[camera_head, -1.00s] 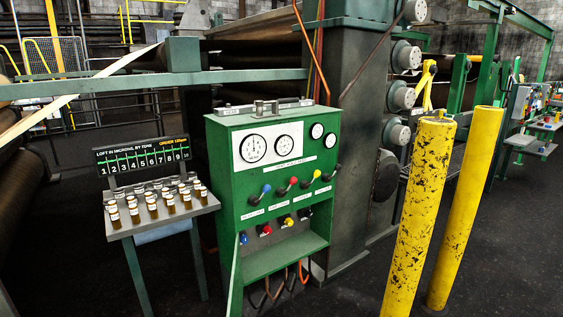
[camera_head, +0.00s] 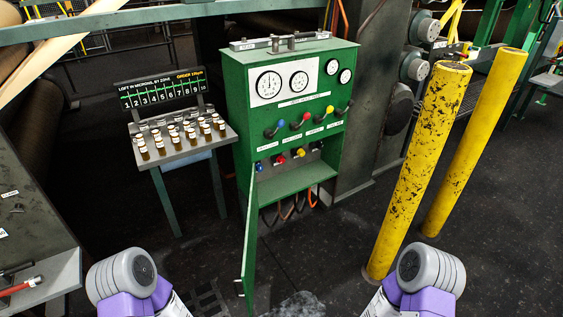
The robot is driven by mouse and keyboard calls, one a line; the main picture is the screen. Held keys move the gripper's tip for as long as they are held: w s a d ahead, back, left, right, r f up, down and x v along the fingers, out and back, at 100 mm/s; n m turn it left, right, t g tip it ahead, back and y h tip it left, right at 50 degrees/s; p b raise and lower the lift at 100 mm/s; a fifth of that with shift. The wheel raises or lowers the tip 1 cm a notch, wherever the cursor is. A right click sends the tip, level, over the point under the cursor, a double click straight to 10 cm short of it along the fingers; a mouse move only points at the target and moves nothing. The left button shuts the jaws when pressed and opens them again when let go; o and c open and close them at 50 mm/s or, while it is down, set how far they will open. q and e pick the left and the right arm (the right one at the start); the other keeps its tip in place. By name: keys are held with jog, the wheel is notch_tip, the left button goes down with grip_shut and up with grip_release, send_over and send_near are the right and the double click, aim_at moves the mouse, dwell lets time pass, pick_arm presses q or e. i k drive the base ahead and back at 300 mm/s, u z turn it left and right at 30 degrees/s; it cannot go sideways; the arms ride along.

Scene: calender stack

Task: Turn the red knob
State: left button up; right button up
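The green control cabinet (camera_head: 235,100) stands ahead of me, a little right of the picture's middle. A row of levers with coloured ball tips runs across its front, one with a red ball (camera_head: 306,116). Below them, in an open recess, sits a red knob (camera_head: 281,160) between a blue knob (camera_head: 259,167) and a yellow knob (camera_head: 299,153). The knobs are too small to tell their angle. Parts of both my arms show at the bottom edge, well apart from the cabinet. Neither of my grippers is in view.
A small table (camera_head: 163,158) with several vials and a display (camera_head: 161,90) stands left of the cabinet. The cabinet's open door (camera_head: 248,245) juts towards me. Two yellow posts (camera_head: 425,160) (camera_head: 478,140) stand at right. Dark floor (camera_head: 330,260) lies clear between the door and posts.

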aim_at(280, 160)
jog(key=z, duration=0.5)
jog(key=i, duration=2.2)
jog(key=u, duration=0.35)
